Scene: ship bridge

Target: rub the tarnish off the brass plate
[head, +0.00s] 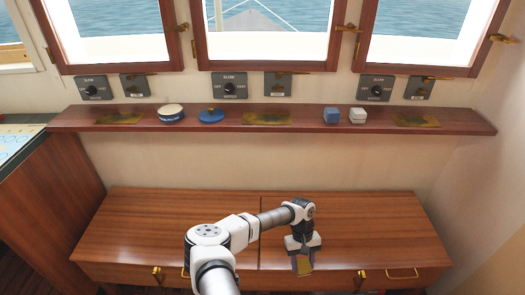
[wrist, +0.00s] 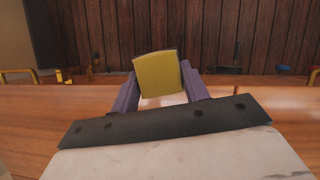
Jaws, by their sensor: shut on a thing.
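My gripper (head: 303,257) is shut on a yellow pad (head: 304,267), low over the front edge of the wooden bench. In the wrist view the pad (wrist: 158,75) sits between the two purple fingers. Three flat, dull brass-coloured plates lie on the shelf under the windows: a left one (head: 121,118), a middle one (head: 267,118) and a right one (head: 416,121). They look brownish and blotchy. Which one is the task's plate, I cannot tell. My gripper is well below and in front of the shelf, apart from all of them.
On the shelf (head: 300,127) stand a round tin (head: 172,112), a blue lid-like disc (head: 211,115), a blue block (head: 331,115) and a white block (head: 358,115). Switch panels (head: 229,86) line the wall above. The bench top (head: 150,220) is clear; brass handles (head: 402,274) mark its front.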

